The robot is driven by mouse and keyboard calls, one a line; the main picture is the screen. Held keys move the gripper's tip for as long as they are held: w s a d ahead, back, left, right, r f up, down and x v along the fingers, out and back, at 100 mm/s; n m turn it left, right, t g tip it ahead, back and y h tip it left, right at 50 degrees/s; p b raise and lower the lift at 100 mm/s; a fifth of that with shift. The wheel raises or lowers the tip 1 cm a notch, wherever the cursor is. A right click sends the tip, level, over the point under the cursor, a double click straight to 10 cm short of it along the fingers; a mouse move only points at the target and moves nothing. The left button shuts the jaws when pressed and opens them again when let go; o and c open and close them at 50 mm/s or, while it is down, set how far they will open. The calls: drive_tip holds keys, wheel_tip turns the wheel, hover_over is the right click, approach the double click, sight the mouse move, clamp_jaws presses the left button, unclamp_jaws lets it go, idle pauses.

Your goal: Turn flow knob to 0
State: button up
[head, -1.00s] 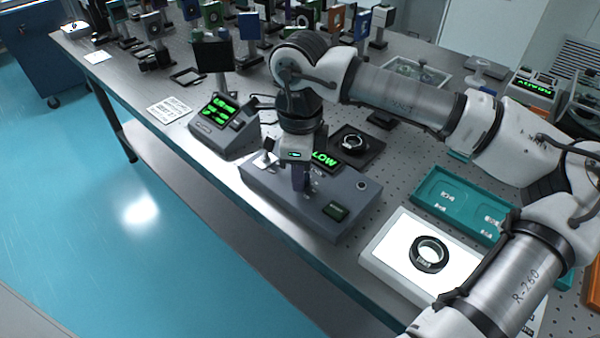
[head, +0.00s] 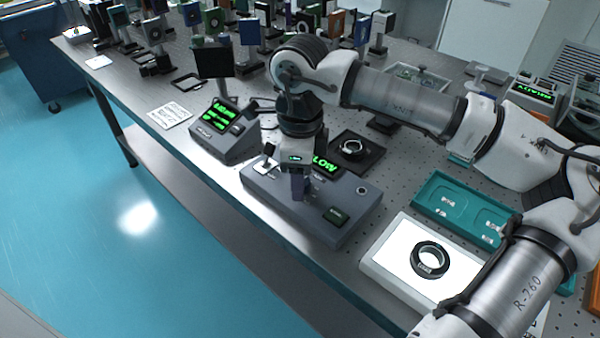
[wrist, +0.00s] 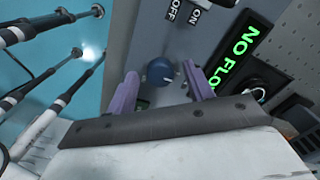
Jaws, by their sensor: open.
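The flow knob (wrist: 159,71) is a round blue knob with a small pale mark, on a grey control box (head: 282,208). My gripper (wrist: 160,74) is open, with one purple finger on each side of the knob. I cannot tell whether the fingers touch it. In the head view my gripper (head: 299,188) points down over the middle of the box and hides the knob. A green-lit display (wrist: 240,50) beside the knob reads "NO FLO", its end cut off. The knob's scale is not readable.
ON/OFF labels (wrist: 185,10) sit near the knob, and a toggle switch (head: 267,160) stands at the box's left. A dark pad with a ring (head: 352,147) lies behind. A white plate (head: 398,262) with a black ring and a teal tray (head: 465,208) are to the right.

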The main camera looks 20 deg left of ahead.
wheel_tip(320, 180, up, 14)
drive_tip(key=shift+f, duration=0.2)
drive_tip(key=shift+s+f, duration=0.1)
drive_tip(key=shift+s, duration=0.05)
idle(0.5)
